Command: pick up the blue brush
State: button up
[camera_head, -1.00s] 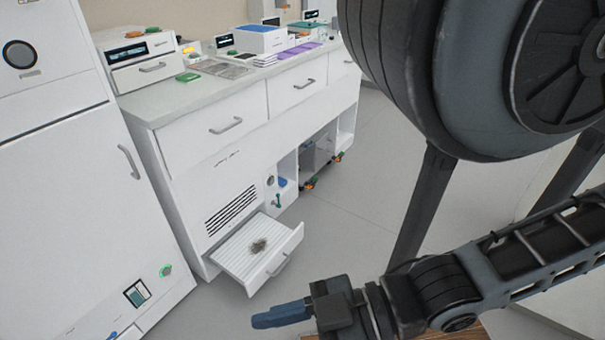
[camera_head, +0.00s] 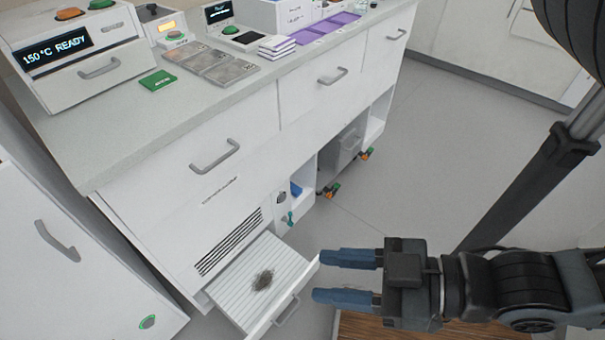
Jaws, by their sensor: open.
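A small blue object (camera_head: 296,189), perhaps the brush, sits inside an open niche low in the white cabinet. It is too small to tell its shape. My gripper (camera_head: 318,277) is at the lower middle, its two blue fingers apart and pointing left. Nothing shows between them. In the picture the fingers lie below and to the right of the blue object, apart from it, and beside the front of the pulled-out tray.
A ribbed white tray (camera_head: 245,300) is pulled out below the vent, with a dark grey dusty patch (camera_head: 263,280) on it. A teal-handled fitting (camera_head: 290,219) is by the niche. A grey bin (camera_head: 343,150) stands farther right under the counter. The floor (camera_head: 430,150) right of the cabinet is clear.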

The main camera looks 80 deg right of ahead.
aim_at(296, 192)
jog(key=l+z, duration=0.1)
jog(key=l, duration=0.5)
jog(key=i+l+z, duration=0.1)
jog(key=l, duration=0.5)
jog(key=l+z, duration=0.35)
jog(key=i+l+z, duration=0.15)
jog(key=z, duration=0.2)
